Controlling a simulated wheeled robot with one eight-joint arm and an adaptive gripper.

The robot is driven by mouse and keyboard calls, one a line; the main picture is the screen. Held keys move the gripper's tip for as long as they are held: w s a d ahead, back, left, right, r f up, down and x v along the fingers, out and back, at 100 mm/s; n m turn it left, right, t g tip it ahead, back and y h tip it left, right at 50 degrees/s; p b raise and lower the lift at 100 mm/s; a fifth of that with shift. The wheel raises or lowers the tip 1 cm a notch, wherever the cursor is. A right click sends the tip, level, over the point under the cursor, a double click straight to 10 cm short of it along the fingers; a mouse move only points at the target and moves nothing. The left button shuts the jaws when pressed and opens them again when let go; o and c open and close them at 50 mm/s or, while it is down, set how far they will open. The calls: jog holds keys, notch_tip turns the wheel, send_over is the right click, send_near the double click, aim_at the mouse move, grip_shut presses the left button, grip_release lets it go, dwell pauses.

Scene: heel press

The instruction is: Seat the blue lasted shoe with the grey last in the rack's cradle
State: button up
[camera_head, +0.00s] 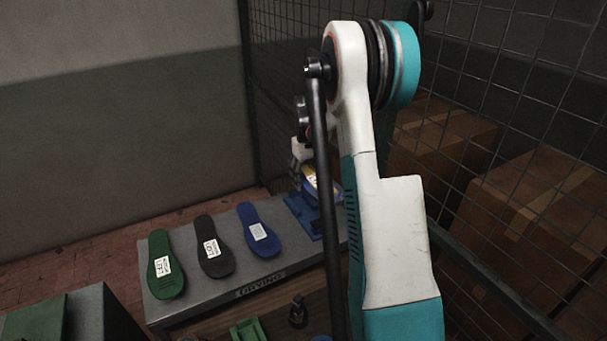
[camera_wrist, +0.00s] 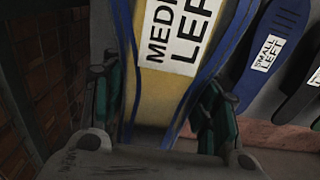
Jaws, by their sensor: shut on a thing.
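The blue lasted shoe (camera_wrist: 125,70) fills the middle of the wrist view, with a yellow sole face, blue edges and a white label reading "MEDI… LEFT". My gripper (camera_wrist: 158,115) is shut on it, with a dark green finger on each side. In the head view the shoe (camera_head: 312,181) shows as a small yellow and blue patch, mostly behind my arm. It is just above a blue stand (camera_head: 302,213) at the right end of the bench, which looks like the rack's cradle. I cannot tell whether they touch. The grey last cannot be made out.
Green (camera_head: 163,279), black (camera_head: 222,260) and blue (camera_head: 265,243) labelled soles lie on the grey bench (camera_head: 190,303) marked "DRYING", left of the stand. A wire mesh wall (camera_head: 510,90) with cardboard boxes (camera_head: 535,225) behind it is close on the right. Small items lie low in front.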

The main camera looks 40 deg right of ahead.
jog(key=shift+s, duration=0.15)
jog(key=shift+f, duration=0.2)
jog(key=shift+f+b, duration=0.35)
jog(key=shift+f, duration=0.3)
jog(key=shift+f+b, duration=0.45)
jog(key=shift+f, duration=0.75)
jog(key=shift+f+b, duration=1.8)
jog(key=shift+f, duration=0.45)
jog(key=shift+f+b, duration=0.5)
jog(key=shift+f, duration=0.05)
jog(key=o, duration=1.4)
notch_tip(320, 180, up, 12)
jog(key=shift+a+r, duration=0.1)
